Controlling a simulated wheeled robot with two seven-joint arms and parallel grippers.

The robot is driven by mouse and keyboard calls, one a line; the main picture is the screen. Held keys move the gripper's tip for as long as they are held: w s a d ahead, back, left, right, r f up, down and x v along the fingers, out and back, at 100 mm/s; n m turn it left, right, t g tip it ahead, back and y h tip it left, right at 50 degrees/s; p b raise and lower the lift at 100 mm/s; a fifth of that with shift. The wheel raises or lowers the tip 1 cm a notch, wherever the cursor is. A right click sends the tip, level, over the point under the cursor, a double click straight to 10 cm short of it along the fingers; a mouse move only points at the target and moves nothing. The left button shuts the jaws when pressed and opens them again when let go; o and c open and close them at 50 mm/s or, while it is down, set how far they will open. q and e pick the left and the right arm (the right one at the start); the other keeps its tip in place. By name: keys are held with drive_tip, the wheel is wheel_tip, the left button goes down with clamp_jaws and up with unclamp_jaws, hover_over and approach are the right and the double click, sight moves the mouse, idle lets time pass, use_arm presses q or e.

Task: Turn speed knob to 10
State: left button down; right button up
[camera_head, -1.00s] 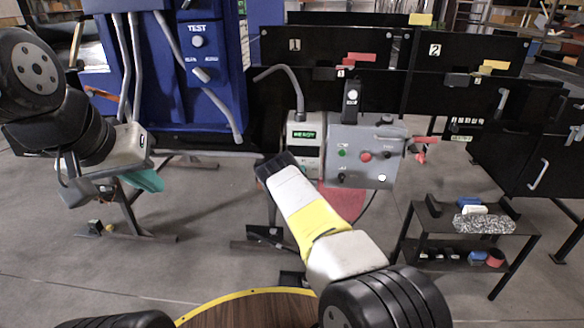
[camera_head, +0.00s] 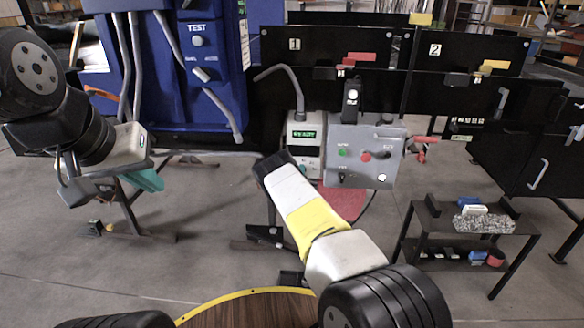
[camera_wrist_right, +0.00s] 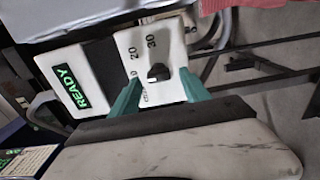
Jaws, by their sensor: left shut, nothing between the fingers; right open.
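The speed knob (camera_wrist_right: 158,73) is a small dark knob on a white dial plate in the right wrist view. The numbers 20 and 30 show beside it; a lower mark is partly hidden by a finger. I cannot read its pointer clearly. My right gripper (camera_wrist_right: 160,80) is open, its teal fingers on either side of the knob; I cannot tell whether they touch it. In the head view, my right wrist hides those fingers and the knob. My left gripper (camera_head: 147,180) is shut and empty, at the left, well away from the dial.
The white box carries a green READY display (camera_wrist_right: 67,85), also in the head view (camera_head: 300,134). A grey panel (camera_head: 360,165) with buttons stands right beside it. A blue test cabinet (camera_head: 170,75) is at the left. A black cart (camera_head: 430,222) stands at the right.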

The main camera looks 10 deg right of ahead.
drive_tip(key=v, duration=0.6)
drive_tip(key=shift+s, duration=0.25)
drive_tip(key=shift+a, duration=0.1)
wheel_tip(320, 180, up, 9)
drive_tip(key=w+d+m+g, duration=0.2)
drive_tip(key=m+g, duration=0.1)
drive_tip(key=m, duration=0.2)
drive_tip(key=s+a+r+m+g+y, duration=0.25)
drive_tip(key=s+r, duration=0.25)
drive_tip(key=r, duration=0.6)
drive_tip(key=s+a+r+m+g+y, duration=0.15)
drive_tip(key=s+a+r+m, duration=0.35)
drive_tip(key=r, duration=0.6)
drive_tip(key=s+r+g+y, duration=0.1)
drive_tip(key=s+r, duration=0.3)
drive_tip(key=s, duration=0.2)
drive_tip(key=s+r+y, duration=0.1)
drive_tip(key=s+r, duration=0.2)
drive_tip(key=s, duration=0.3)
drive_tip(key=s+a+r+m+g, duration=0.1)
drive_tip(key=s, duration=1.2)
drive_tip(key=s+a+r+m+g+y, duration=0.1)
drive_tip(key=s+a+r+g, duration=0.1)
drive_tip(key=s, duration=1.2)
drive_tip(key=shift+s, duration=0.25)
